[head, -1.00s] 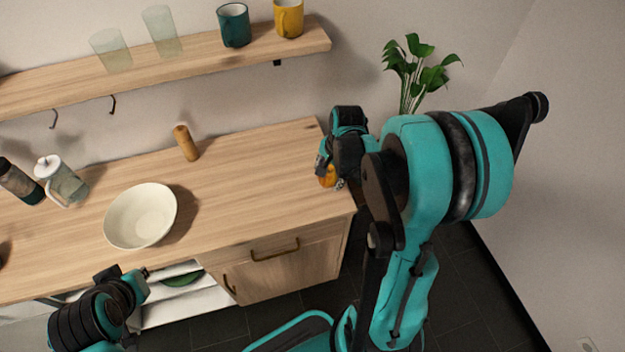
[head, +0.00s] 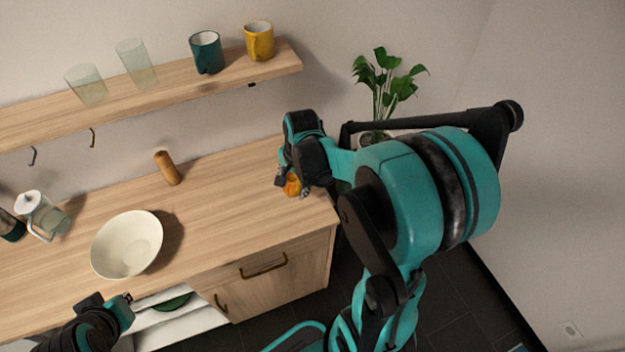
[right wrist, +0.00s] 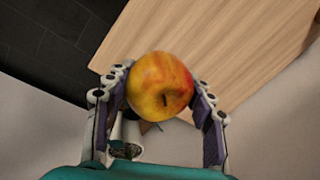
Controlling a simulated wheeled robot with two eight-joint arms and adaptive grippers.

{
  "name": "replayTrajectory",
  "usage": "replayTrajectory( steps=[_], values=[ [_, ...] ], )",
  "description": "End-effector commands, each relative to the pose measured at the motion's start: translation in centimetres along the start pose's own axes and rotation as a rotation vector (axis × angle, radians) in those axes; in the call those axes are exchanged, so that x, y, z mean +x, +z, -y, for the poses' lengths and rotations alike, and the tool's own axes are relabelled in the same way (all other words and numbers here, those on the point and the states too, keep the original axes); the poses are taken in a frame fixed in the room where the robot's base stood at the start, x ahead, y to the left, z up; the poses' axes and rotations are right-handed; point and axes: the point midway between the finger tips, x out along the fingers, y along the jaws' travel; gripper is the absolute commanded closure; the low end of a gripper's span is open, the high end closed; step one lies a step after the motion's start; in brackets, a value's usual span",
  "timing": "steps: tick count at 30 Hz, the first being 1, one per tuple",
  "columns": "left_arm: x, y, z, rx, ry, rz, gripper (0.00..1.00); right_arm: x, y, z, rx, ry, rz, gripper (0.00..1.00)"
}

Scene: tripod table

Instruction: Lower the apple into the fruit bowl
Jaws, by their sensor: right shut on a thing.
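The apple (right wrist: 160,84), yellow and red, is gripped between the two fingers of my right gripper (right wrist: 158,100) in the right wrist view. In the head view the apple (head: 292,185) shows as a small orange patch below my right gripper (head: 296,188), over the right part of the counter. The fruit bowl (head: 127,245) is a cream bowl on the counter to the left, empty as far as I see. My left gripper (head: 122,303) is low at the left, in front of the counter and below the bowl; its fingers are too small to read.
A wooden pepper mill (head: 167,168) stands behind the bowl, and a glass jug (head: 42,215) stands left of it. A shelf (head: 170,88) with glasses and mugs hangs above. The counter (head: 225,205) is clear between bowl and apple. A plant (head: 385,85) stands at the right.

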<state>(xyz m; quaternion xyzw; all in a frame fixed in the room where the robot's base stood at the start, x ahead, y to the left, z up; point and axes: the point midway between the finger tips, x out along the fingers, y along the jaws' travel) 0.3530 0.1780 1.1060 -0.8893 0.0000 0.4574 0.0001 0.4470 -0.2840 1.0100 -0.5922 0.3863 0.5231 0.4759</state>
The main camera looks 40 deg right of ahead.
Motion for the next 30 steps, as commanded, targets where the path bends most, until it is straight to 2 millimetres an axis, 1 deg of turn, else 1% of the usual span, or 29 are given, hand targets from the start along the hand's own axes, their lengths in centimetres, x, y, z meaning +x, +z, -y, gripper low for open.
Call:
replayTrajectory(
  steps=[1, 3, 17, 30],
  values=[
    [-0.2, -0.1, 0.0, 0.000, 0.000, 0.000, 1.00, -0.2, 1.0, 0.8, -0.007, 0.000, 0.001, 0.80],
    [-0.4, -0.2, 0.0, 0.000, 0.000, 0.000, 1.00, -0.4, 2.2, 1.6, -0.006, 0.000, 0.001, 0.80],
    [-0.8, -0.6, 0.0, 0.000, 0.000, 0.000, 1.00, -0.9, 10.1, 7.1, -0.005, 0.000, 0.001, 0.80],
    [-0.6, -0.4, 0.0, 0.000, 0.000, 0.000, 1.00, -0.5, 17.7, 12.3, -0.005, 0.000, 0.001, 0.80]
  ],
)
